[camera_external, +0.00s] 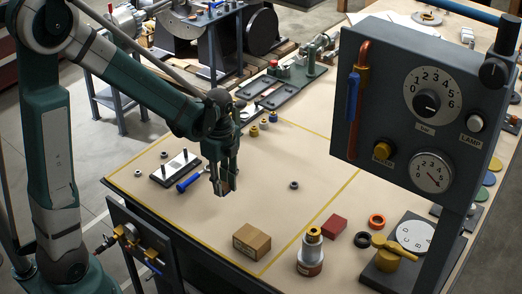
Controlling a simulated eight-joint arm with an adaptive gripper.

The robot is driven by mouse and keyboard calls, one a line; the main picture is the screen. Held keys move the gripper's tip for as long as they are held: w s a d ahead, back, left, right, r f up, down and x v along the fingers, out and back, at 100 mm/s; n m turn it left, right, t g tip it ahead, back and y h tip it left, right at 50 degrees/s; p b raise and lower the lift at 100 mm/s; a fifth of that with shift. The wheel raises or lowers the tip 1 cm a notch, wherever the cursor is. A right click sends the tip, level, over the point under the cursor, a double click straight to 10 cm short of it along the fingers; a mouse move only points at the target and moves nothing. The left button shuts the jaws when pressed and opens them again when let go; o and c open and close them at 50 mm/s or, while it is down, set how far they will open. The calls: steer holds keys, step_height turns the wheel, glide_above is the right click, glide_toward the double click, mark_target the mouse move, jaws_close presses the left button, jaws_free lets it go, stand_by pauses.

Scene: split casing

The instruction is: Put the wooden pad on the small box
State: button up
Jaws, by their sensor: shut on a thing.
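My gripper (224,187) is above the left-centre part of the table, pointing down. It is shut on a small brown piece, the wooden pad (231,181), of which only a bit shows between the fingers. The small box (252,242), a brown cardboard carton, sits near the front edge of the table, below and to the right of my gripper. The pad is apart from the box. Nothing shows on top of the box.
A blue-handled tool (189,180) and a plate with two pegs (175,168) lie left of my gripper. A grey control panel (412,110) rises at the right. The table's middle is mostly clear.

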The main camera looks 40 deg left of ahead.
steer(key=r, duration=0.2)
glide_above(252, 236)
steer(key=shift+p, duration=0.45)
steer(key=shift+f, duration=0.1)
steer(key=shift+f+b, duration=0.4)
steer(key=shift+f, duration=2.5)
steer(key=shift+f, duration=2.05)
steer(key=shift+f+b, duration=0.15)
steer(key=shift+b, duration=0.25)
steer(key=o, duration=0.4)
steer(key=shift+c, duration=0.2)
steer(key=o, duration=0.4)
